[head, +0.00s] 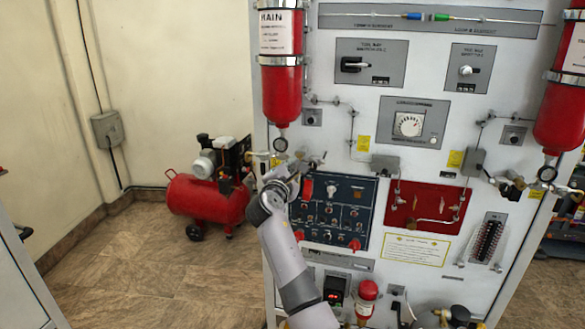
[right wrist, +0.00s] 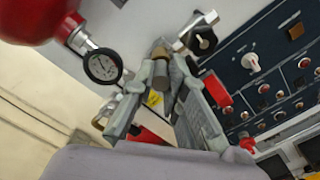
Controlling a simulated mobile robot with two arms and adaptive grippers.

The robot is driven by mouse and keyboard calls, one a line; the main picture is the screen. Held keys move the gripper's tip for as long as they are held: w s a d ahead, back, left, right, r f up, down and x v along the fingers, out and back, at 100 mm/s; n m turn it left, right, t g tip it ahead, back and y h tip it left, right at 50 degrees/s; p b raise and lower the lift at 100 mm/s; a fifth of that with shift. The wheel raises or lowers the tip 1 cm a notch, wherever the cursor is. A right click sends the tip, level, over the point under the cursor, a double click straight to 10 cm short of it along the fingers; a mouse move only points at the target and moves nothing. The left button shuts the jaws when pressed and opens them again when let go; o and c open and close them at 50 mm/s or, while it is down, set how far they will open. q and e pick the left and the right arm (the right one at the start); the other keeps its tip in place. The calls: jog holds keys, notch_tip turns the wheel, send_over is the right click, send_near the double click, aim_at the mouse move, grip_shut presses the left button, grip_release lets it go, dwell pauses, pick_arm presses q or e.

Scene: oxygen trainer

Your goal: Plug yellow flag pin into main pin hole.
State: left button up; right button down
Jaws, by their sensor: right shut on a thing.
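My right gripper (head: 288,173) is at the left edge of the panel, just below the gauge of the red MAIN cylinder (head: 282,92). In the right wrist view its fingers (right wrist: 168,72) close together at the valve fittings. A small yellow piece (right wrist: 153,98) shows between the fingers and looks like the yellow flag pin, mostly hidden. A brownish cylindrical fitting (right wrist: 160,72) sits at the fingertips; I cannot tell whether it is held or behind. I cannot make out the main pin hole. My left gripper is not in view.
A pressure gauge (right wrist: 102,66) hangs close to the left of the fingers. The dark blue switch panel (head: 335,210) lies right of the gripper, with the red panel (head: 424,208) beyond. A red compressor (head: 207,198) stands on the floor at left.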

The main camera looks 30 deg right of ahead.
jog(key=shift+w+d, duration=0.1)
jog(key=shift+d, duration=0.05)
jog(key=c, duration=1.5)
grip_release()
jog(key=shift+c, duration=0.2)
jog(key=v, duration=1.2)
